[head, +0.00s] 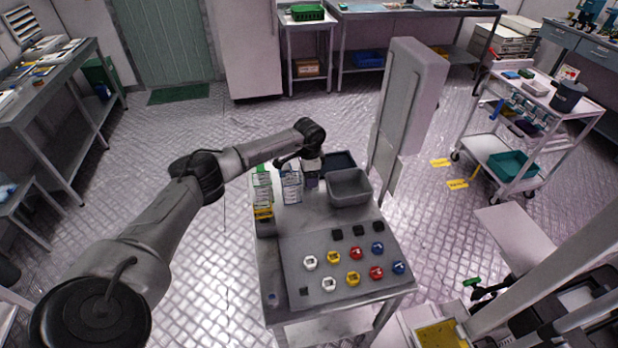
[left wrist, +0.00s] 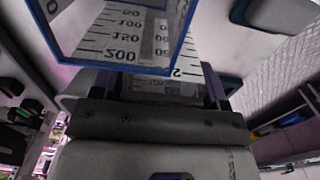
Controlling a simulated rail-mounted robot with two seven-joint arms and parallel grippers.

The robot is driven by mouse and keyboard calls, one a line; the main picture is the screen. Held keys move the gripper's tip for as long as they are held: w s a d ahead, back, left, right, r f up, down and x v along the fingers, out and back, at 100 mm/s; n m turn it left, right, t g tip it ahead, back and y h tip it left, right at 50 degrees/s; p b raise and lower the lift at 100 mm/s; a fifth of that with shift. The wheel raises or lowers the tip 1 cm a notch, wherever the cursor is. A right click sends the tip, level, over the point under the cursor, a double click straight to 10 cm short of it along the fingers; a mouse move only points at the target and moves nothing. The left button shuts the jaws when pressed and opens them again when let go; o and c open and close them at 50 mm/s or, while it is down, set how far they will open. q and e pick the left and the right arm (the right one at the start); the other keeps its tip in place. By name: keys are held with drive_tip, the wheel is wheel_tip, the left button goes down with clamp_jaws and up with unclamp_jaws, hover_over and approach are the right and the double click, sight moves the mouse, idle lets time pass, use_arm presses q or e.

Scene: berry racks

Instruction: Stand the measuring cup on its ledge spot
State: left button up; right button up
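The clear measuring cup (left wrist: 135,35) fills the top of the left wrist view, with a blue rim and black marks up to 200. It is close to the camera, and its marked wall runs down between the fingers of my left gripper (left wrist: 165,90). The fingers look closed on it, though their contact is partly hidden. In the head view my left gripper (head: 312,176) is low over the back of the metal table (head: 300,222), beside a clear, line-marked object (head: 291,187). The ledge spot cannot be made out. My right gripper does not show.
A grey bin (head: 349,188) stands right of the left gripper, with a dark tray (head: 340,162) behind. Green- and yellow-edged items (head: 262,190) stand on the left. A panel (head: 340,272) with several coloured knobs covers the front. A tall grey post (head: 405,105) rises at the back right.

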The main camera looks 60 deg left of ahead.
use_arm(q)
drive_tip(key=c, duration=0.6)
drive_tip(key=shift+r, duration=0.1)
drive_tip(key=shift+r, duration=0.5)
drive_tip(key=d+r+p, duration=0.1)
drive_tip(key=d+r, duration=0.2)
drive_tip(key=w+d+r+p, duration=0.1)
drive_tip(key=d+r, duration=0.2)
drive_tip(key=d, duration=0.1)
drive_tip(key=d+r+p, duration=0.1)
drive_tip(key=d+r, duration=0.2)
drive_tip(key=d, duration=0.1)
drive_tip(key=shift+w+d+r, duration=0.2)
drive_tip(key=shift+w+r, duration=0.2)
drive_tip(key=shift+p, duration=0.35)
